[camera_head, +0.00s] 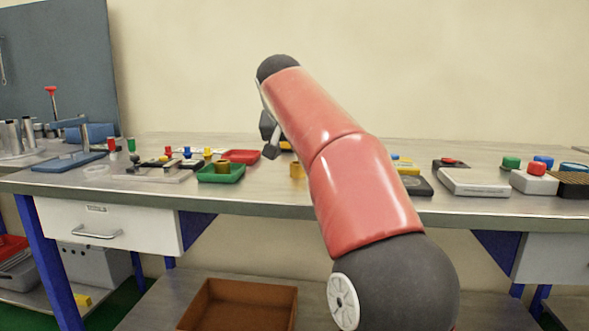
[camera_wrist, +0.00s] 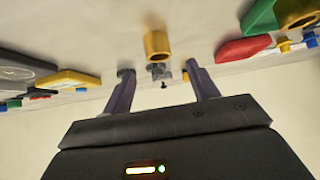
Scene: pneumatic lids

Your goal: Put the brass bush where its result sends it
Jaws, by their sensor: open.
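A brass bush (camera_head: 297,170) stands on the bench, just right of the green tray. It also shows in the wrist view (camera_wrist: 157,46), beyond the gap between my fingertips and apart from them. A second brass, ring-like piece (camera_head: 222,166) sits in the green tray (camera_head: 221,178). A red tray (camera_head: 240,157) lies behind the green one; in the wrist view it is at the right (camera_wrist: 243,49). My gripper (camera_head: 269,138) is open and empty, raised above the bench. My arm hides part of the bench middle.
A pale fixture (camera_head: 158,174) and several coloured small parts stand left of the trays. A white box with a red button (camera_head: 535,180) and a pale flat device (camera_head: 474,183) are at right. A brown bin (camera_head: 238,305) is below the bench.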

